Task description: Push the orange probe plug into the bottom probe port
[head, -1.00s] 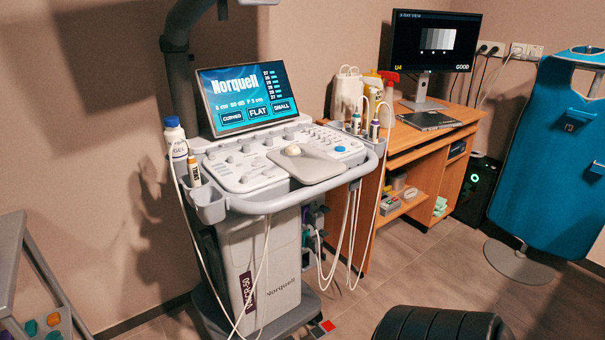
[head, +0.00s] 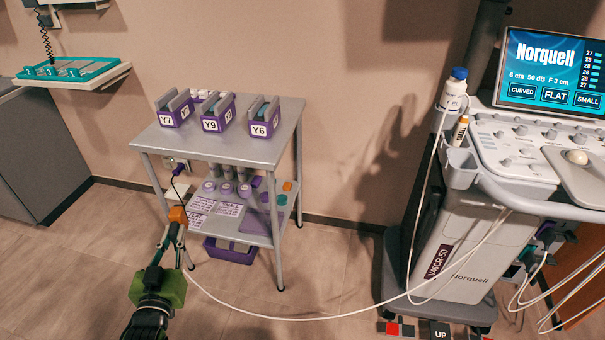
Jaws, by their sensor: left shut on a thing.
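My left gripper (head: 172,240) reaches up from the bottom left, shut on the orange probe plug (head: 177,215). The plug is held in the air in front of the metal cart, with the floor and cart leg behind it. A white cable runs from near the gripper along the floor to the Norquell ultrasound machine (head: 470,262) at the right. I cannot make out the bottom port. My right gripper is not in view.
A metal cart (head: 250,148) bears several purple bins and has a lower shelf with bottles and a purple crate (head: 232,250) beneath. A gel bottle (head: 454,88) stands on the machine. Floor between cart and machine is open, apart from the cable. Foot pedals (head: 440,330) lie at the bottom.

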